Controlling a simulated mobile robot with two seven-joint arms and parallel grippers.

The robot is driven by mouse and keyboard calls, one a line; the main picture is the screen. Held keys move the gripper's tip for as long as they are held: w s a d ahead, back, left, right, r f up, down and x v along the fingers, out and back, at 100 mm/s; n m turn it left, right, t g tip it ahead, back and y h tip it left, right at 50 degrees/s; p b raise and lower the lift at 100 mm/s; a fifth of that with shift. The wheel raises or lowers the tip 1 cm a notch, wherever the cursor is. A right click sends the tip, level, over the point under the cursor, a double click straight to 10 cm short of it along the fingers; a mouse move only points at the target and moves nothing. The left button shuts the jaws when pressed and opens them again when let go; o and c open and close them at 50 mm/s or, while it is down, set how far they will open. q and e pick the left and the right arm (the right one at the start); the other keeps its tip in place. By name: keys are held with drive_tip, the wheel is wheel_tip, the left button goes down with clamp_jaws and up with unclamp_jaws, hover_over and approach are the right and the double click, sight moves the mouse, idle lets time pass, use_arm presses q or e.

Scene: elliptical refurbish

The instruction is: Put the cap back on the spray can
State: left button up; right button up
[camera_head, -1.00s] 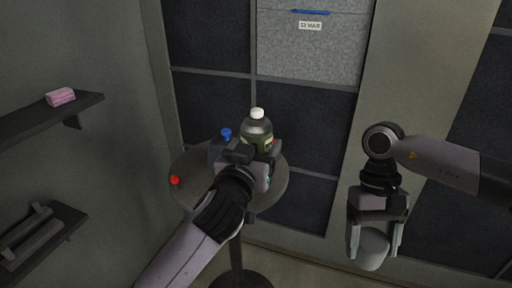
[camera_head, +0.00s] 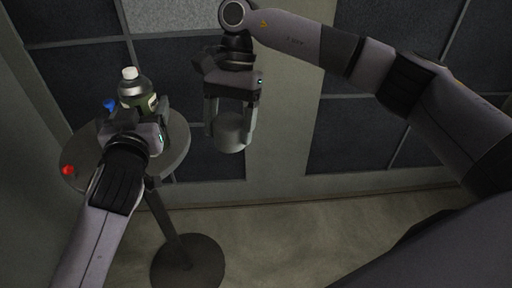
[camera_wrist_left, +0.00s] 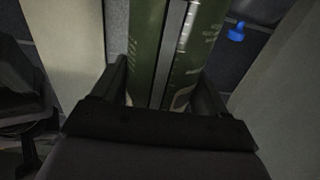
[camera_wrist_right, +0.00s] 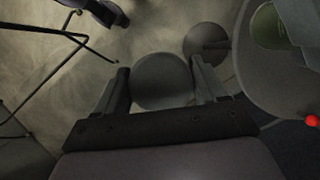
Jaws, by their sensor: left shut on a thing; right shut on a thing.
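The spray can (camera_head: 134,90) is dark green with a white nozzle on top and stands upright over the small round table. My left gripper (camera_head: 138,118) is shut on its body; the left wrist view shows the green can (camera_wrist_left: 172,50) between the fingers. The grey cap (camera_head: 231,133) is held between the fingers of my right gripper (camera_head: 231,118), to the right of the can and clear of the table. In the right wrist view the round cap (camera_wrist_right: 162,82) sits between both fingertips.
The round table (camera_head: 176,150) stands on one post with a round foot (camera_head: 187,262). A panelled wall is behind. The floor (camera_head: 300,235) at right is open.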

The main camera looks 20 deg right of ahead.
drive_tip(key=w+a+r+m+t+y, duration=0.1)
drive_tip(key=w+a+r+m+t, duration=0.25)
drive_tip(key=a+r+m, duration=0.35)
wheel_tip(320, 180, up, 11)
drive_tip(key=m+t, duration=0.3)
drive_tip(key=m, duration=0.7)
hover_over(127, 68)
drive_tip(key=s, duration=0.1)
drive_tip(key=shift+d+r+h, duration=0.15)
drive_tip(key=shift+d+h, duration=0.05)
drive_tip(key=shift+h, duration=0.2)
drive_tip(key=shift+w+a+r+m, duration=0.1)
drive_tip(key=shift+w+r+m, duration=0.15)
drive_tip(key=shift+r+m, duration=0.3)
drive_tip(key=shift+f, duration=3)
drive_tip(key=shift+f, duration=0.8)
drive_tip(key=o, duration=1)
